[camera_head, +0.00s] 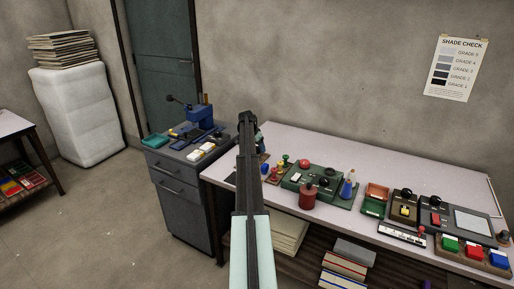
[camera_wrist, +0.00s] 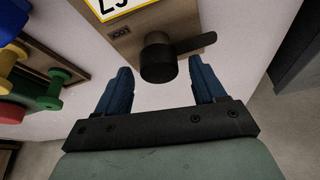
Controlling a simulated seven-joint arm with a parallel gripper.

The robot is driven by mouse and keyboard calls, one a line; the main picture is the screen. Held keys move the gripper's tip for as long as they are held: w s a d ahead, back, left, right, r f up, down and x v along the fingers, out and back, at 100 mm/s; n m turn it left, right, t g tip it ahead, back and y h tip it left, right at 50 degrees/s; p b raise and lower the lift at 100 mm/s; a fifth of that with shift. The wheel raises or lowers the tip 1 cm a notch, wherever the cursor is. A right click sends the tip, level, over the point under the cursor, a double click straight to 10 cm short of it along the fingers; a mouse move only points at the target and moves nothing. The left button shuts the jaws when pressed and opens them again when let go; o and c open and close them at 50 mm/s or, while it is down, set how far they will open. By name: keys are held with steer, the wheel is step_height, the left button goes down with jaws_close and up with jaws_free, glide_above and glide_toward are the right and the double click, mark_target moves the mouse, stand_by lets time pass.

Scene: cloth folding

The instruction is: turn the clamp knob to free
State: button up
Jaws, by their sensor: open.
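A round black knob (camera_wrist: 158,58) with a flat dark lever or pointer reaching right shows in the wrist view. It is mounted on a brown panel (camera_wrist: 128,42); I take it as the clamp knob, though its small label is too blurred to read. My gripper (camera_wrist: 161,68) is open, with one blue finger left and one right of the knob in the picture. A gap shows on both sides, and nothing is held. In the head view my gripper (camera_head: 247,120) is over the table's left end, and my arm hides the knob there.
Green and red knobs (camera_wrist: 55,75) stand left in the wrist view. The pale table (camera_head: 340,150) carries a green control box (camera_head: 300,170), a red canister (camera_head: 308,196) and, at the right, several coloured buttons (camera_head: 473,250). A blue press (camera_head: 202,115) stands on a cabinet at left.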

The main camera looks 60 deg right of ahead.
steer(key=shift+r, duration=0.1)
steer(key=v, duration=1.3)
steer(key=shift+a+r, duration=0.15)
steer(key=shift+r, duration=0.15)
